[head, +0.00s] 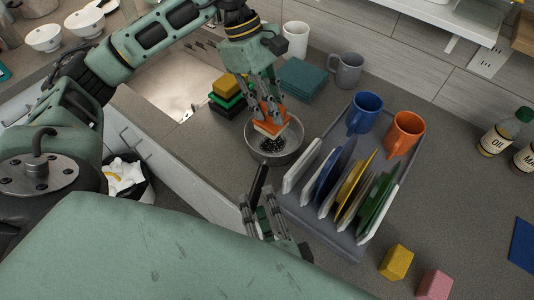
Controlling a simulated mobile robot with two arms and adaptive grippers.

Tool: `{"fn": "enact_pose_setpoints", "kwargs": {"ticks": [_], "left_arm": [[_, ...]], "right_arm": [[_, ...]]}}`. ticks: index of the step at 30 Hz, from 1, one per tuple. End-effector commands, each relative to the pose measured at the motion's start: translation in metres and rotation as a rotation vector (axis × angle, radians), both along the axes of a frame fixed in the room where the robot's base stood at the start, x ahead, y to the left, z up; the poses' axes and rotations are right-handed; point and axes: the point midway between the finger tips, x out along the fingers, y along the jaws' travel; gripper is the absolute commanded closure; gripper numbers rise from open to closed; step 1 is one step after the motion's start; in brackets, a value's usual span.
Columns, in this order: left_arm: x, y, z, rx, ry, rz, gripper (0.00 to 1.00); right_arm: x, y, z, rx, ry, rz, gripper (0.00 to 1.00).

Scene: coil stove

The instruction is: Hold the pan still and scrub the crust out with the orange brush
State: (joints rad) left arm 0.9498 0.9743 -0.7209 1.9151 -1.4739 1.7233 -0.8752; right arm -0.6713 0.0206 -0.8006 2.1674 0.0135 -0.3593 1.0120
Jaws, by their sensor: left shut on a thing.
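The round metal pan (298,146) stands on the dark counter with dark crust (272,145) in its bottom. Its black handle (259,180) points toward me. My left gripper (268,108) is shut on the orange brush (272,112) and holds it over the pan, pale side down. I cannot tell whether the brush touches the crust. My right gripper (260,208) is at the near end of the handle, its fingers around or beside it. Whether it is closed on the handle is unclear.
A grey dish rack (345,244) with several plates and blue (365,112) and orange (404,132) mugs stands right of the pan. Stacked sponges (226,88), folded teal cloths (301,78) and the sink (172,85) lie behind and left. Yellow (396,262) and pink (434,285) blocks lie front right.

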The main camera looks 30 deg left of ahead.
Motion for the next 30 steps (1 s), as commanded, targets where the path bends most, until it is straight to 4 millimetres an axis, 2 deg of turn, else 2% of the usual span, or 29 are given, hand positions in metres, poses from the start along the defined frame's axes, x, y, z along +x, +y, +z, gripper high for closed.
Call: {"fn": "enact_pose_setpoints", "kwargs": {"ticks": [3, 7, 19, 30], "left_arm": [[0.0, 0.0, 0.0, 0.0, 0.0, 0.0, 0.98], [0.0, 0.0, 0.0, 0.0, 0.0, 0.0, 0.98], [0.0, 0.0, 0.0, 0.0, 0.0, 0.0, 0.98], [0.0, 0.0, 0.0, 0.0, 0.0, 0.0, 0.98]], "right_arm": [[0.013, 0.014, -0.004, 0.001, -0.002, -0.001, 0.62], [0.022, 0.023, -0.007, -0.001, -0.002, 0.001, 0.62], [0.026, 0.028, -0.01, -0.001, 0.0, 0.001, 0.62], [0.026, 0.028, -0.01, -0.001, 0.0, 0.0, 0.93]]}}
